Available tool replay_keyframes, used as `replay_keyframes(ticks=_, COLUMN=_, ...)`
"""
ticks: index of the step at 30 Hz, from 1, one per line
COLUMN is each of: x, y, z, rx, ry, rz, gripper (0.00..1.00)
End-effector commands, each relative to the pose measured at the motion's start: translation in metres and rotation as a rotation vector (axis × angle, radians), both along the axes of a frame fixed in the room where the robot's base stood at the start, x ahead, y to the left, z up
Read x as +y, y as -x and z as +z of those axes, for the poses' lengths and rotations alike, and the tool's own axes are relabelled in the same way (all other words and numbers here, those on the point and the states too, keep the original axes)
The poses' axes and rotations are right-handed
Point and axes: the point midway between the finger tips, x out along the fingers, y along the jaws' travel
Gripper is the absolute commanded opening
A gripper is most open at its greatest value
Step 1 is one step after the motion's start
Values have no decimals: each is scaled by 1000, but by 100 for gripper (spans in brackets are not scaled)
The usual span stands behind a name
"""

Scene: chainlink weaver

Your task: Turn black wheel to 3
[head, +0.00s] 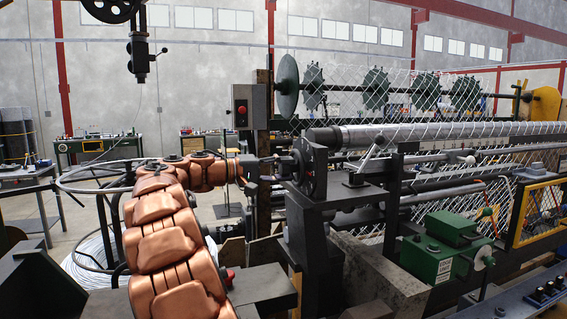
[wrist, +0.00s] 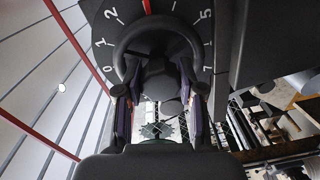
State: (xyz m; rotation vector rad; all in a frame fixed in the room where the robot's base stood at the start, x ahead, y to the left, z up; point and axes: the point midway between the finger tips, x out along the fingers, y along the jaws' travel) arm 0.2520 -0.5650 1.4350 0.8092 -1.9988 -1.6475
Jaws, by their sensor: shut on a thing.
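The black wheel (head: 311,167) is mounted on the left end of the machine frame in the head view. In the wrist view its dark hub (wrist: 158,50) sits in front of a dial plate (wrist: 98,28) with white marks. I read 0, 1 and 2 up the left side and 5 and 7 on the right. A red line (wrist: 147,7) stands at the top between 2 and 5; any number there is cut off. My gripper (wrist: 160,92) is shut on the wheel, one finger on each side. It also shows in the head view (head: 279,166), against the wheel's left face.
A grey control box with a red button (head: 241,107) stands on a post behind my arm. A wire coil stand (head: 95,245) is at the left. A green box (head: 436,250) and the rollers (head: 400,133) lie right of the wheel.

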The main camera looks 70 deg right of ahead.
Motion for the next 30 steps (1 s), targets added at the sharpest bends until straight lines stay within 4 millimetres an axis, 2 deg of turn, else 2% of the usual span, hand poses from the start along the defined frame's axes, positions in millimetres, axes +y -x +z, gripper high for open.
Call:
replay_keyframes(ticks=19, x=0, y=-1, z=-1, rx=34, ry=-38, rz=1, gripper=3)
replay_keyframes(ticks=20, x=0, y=-1, z=-1, rx=34, ry=-38, rz=1, gripper=40)
replay_keyframes(ticks=27, x=0, y=0, z=0, rx=33, ry=-37, rz=1, gripper=64)
replay_keyframes(ticks=30, x=0, y=0, z=0, rx=33, ry=-37, rz=1, gripper=64)
